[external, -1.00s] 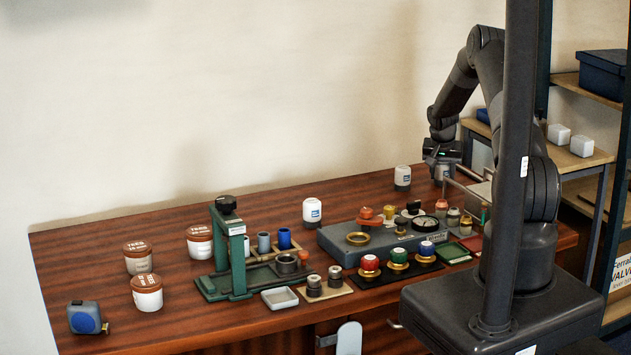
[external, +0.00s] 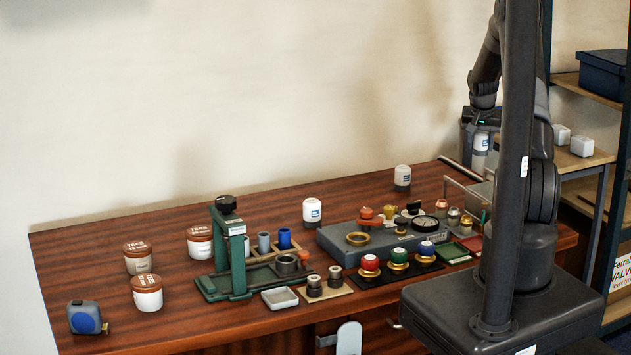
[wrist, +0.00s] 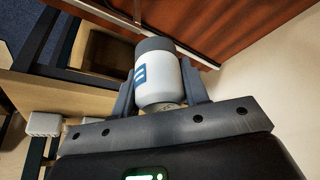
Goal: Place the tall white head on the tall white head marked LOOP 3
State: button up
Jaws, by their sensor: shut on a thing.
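My gripper (external: 480,128) is shut on a tall white head (external: 481,143), held in the air near the right end of the bench. In the wrist view the head (wrist: 157,84), white with a blue label and grey end, sits between the fingers of my gripper (wrist: 158,76). Two similar white heads with blue labels and dark bases stand upright on the bench: one behind the grey manifold block (external: 403,176), one left of that block (external: 312,210). Their lettering is too small to read, so I cannot tell which is marked LOOP 3.
The grey manifold block (external: 340,245) carries a gauge and brass fittings. Red, green and blue knobs (external: 399,256) stand before it. A green press (external: 230,245), tubs (external: 147,292) and a tape measure (external: 86,317) are left. A shelf (external: 585,155) stands right. The bench's back strip is mostly clear.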

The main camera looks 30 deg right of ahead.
jog(key=w+a+r, duration=0.3)
jog(key=a+r, duration=0.3)
jog(key=a, duration=0.4)
send_over(403, 166)
jog(key=f, duration=0.6)
jog(key=shift+s+d, duration=0.2)
jog(key=shift+w+a+f, duration=0.15)
jog(key=shift+f, duration=2)
jog(key=shift+f, duration=0.1)
jog(key=o, duration=1)
